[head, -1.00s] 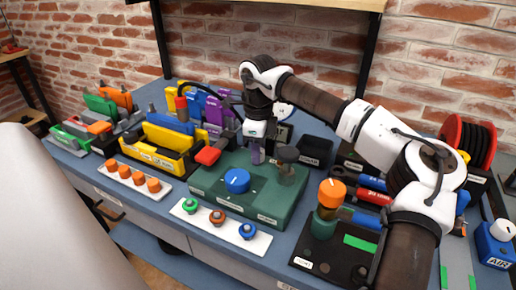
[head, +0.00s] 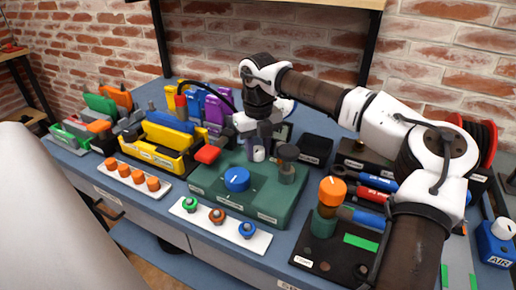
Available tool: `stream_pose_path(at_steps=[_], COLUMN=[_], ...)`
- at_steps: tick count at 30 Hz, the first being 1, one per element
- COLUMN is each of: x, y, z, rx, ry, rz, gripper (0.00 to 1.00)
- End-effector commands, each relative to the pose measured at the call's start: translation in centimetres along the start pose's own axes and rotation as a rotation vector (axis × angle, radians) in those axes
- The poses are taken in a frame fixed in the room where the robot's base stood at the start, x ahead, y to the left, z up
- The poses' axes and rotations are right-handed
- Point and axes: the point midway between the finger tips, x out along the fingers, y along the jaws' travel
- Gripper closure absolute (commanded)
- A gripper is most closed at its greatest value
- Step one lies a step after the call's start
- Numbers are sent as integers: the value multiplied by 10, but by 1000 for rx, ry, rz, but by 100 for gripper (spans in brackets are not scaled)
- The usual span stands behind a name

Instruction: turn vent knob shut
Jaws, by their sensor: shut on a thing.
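A green box (head: 215,193) stands mid-bench with a blue knob (head: 237,180) on top and a dark grey knob on a post (head: 287,162) at its right. My gripper (head: 259,147) is low over the back of this box, pointing down. It is shut on a small knob there, which I take as the vent knob. The jaws and wrist largely hide it, and a small whitish part shows at the jaws. The labels on the box are too small to read, so I cannot tell the knob's angle.
A yellow bin (head: 160,158) and a red block (head: 207,154) are close on the left. A white strip with coloured buttons (head: 220,226) lies in front. A black box (head: 316,150) and an orange-topped valve (head: 332,191) stand to the right.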

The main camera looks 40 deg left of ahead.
Motion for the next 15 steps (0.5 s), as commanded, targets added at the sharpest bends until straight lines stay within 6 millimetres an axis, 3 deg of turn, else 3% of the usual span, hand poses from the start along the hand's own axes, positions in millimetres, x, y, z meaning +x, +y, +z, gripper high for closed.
stream_pose_path(at_steps=[15], x=[0], y=[0], z=[0], rx=[149], ry=[1], rz=[0], gripper=[90])
